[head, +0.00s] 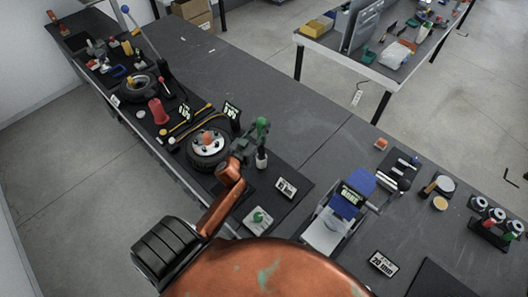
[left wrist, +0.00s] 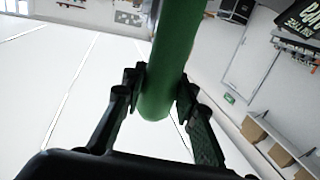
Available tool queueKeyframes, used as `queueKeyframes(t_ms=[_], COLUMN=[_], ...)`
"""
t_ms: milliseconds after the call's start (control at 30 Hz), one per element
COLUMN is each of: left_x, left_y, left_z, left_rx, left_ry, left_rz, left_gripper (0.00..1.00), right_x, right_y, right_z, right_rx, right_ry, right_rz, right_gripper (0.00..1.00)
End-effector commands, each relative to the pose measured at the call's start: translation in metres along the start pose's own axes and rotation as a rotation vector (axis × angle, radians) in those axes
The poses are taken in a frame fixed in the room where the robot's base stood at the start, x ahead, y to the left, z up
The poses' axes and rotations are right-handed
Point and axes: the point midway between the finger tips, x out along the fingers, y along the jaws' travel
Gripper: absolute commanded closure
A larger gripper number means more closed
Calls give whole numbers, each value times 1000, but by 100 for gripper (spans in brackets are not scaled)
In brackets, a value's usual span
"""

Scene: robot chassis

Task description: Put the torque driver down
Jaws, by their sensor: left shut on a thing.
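The torque driver (head: 262,127) has a green handle and stands roughly upright at the middle of the head view. My left gripper (head: 250,146) is shut on it, coming in from the lower left. In the left wrist view the green handle (left wrist: 175,55) of the driver runs between the two dark fingers of my left gripper (left wrist: 160,88). A small pale cylinder (head: 261,160) shows just below the driver; I cannot tell whether it is part of the driver or whether it touches the mat. My right gripper is not in view.
A small label card (head: 286,188) and a white square plate with a green piece (head: 258,220) lie on the dark mat nearby. A blue-topped device (head: 345,203) stands to the right.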

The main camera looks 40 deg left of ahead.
Motion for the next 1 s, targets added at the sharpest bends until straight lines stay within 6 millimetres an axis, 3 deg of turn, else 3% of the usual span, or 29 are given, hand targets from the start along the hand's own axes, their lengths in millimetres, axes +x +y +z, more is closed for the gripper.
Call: queueKeyframes(t_ms=[100,300,600,1000], left_x=[1,1,0,0], left_y=[1,1,0,0], left_z=[24,46,80,85], left_rx=[-5,-2,-3,0], left_ry=[0,2,2,3], left_rz=[-1,0,-2,1], left_gripper=[100,100,100,100], right_x=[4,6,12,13], right_y=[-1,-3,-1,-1], right_z=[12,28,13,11], right_rx=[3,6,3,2], right_ry=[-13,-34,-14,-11], right_rz=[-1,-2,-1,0], right_gripper=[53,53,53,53])
